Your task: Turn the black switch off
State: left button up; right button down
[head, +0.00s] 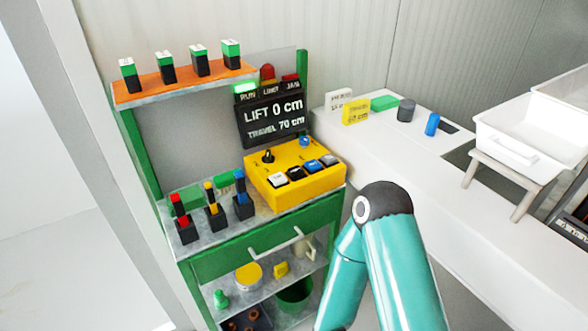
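A yellow control box (312,186) sits on the top of a green workbench. A black switch (268,156) with a small upright lever stands at its back left corner. Its exact position, on or off, is too small to tell. A row of white, black and blue buttons runs along the front of the box, and a blue knob (305,141) sits at its back right. A teal arm of mine is bent at its elbow in the lower right, clear of the box. Neither gripper is in view.
A display (272,117) reading "LIFT 0 cm, TRAVEL 70 cm" stands behind the box, its green RUN lamp (245,88) bright. Tools in black holders (213,221) stand left of the box. An orange shelf (150,87) hangs above. A white counter with bins is at right.

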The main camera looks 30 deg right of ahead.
aim_at(267, 158)
jog(key=u, duration=0.6)
jog(key=k, duration=1.35)
jog(key=z, duration=0.55)
jog(key=i, duration=1)
